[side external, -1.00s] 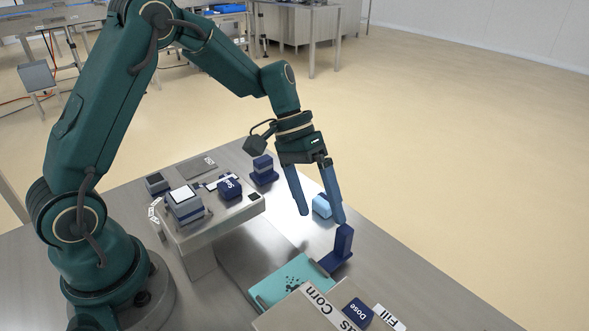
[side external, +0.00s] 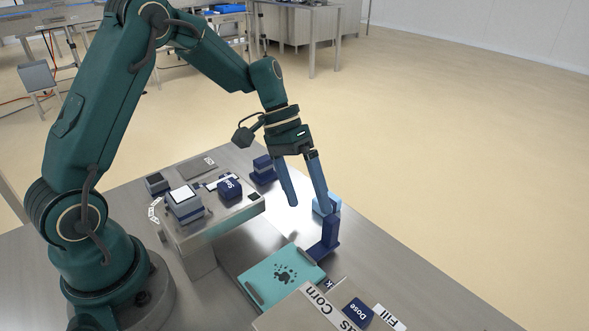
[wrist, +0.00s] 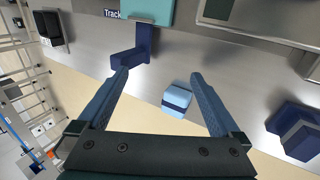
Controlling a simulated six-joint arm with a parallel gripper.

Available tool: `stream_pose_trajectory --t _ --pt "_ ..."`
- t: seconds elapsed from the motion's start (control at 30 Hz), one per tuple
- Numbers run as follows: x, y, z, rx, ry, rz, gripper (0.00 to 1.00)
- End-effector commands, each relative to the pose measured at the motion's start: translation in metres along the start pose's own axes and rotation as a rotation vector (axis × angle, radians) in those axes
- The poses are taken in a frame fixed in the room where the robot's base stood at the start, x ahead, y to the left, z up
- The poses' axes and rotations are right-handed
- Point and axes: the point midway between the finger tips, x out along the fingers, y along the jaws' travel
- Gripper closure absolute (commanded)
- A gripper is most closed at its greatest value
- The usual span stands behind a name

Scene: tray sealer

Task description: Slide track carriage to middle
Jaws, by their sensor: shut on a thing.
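The track carriage has a teal plate (side external: 262,278) with dark markings and an upright dark blue handle (side external: 331,229) at its right corner. In the wrist view the handle (wrist: 127,58) stands at the left fingertip, with part of the plate (wrist: 160,10) at the top edge. One fingertip meets the handle's top; the other hangs over the table. The exact contact is partly hidden. The wrist view shows no object held in the middle of the gap between the fingers (wrist: 158,78).
A light blue block (wrist: 176,100) sits on the table beyond the handle. A dark blue block (side external: 264,170) stands at the back edge. A raised grey panel (side external: 215,215) with blocks is left; a labelled panel (side external: 290,318) is at the front.

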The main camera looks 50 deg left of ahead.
Motion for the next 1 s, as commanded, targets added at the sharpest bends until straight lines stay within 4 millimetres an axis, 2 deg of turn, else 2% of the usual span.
stream_pose_trajectory --t 0.03,0.07,0.1,0.17,0.2,0.37,0.53,0.6,1.0 --pt "0.011 -0.021 0.005 0.026 -0.016 -0.079 0.40" --pt "0.011 -0.021 0.005 0.026 -0.016 -0.079 0.40" --pt "0.011 -0.021 0.005 0.026 -0.016 -0.079 0.07" --pt "0.012 -0.021 0.005 0.026 -0.016 -0.079 0.30" --pt "0.012 -0.021 0.005 0.026 -0.016 -0.079 0.33" --pt "0.009 -0.020 0.004 0.028 -0.015 -0.080 0.33" --pt "-0.005 -0.013 0.004 0.029 -0.013 -0.080 0.34" --pt "-0.011 -0.010 0.004 0.029 -0.013 -0.080 0.45" --pt "-0.046 0.009 0.003 0.031 -0.009 -0.077 0.45"
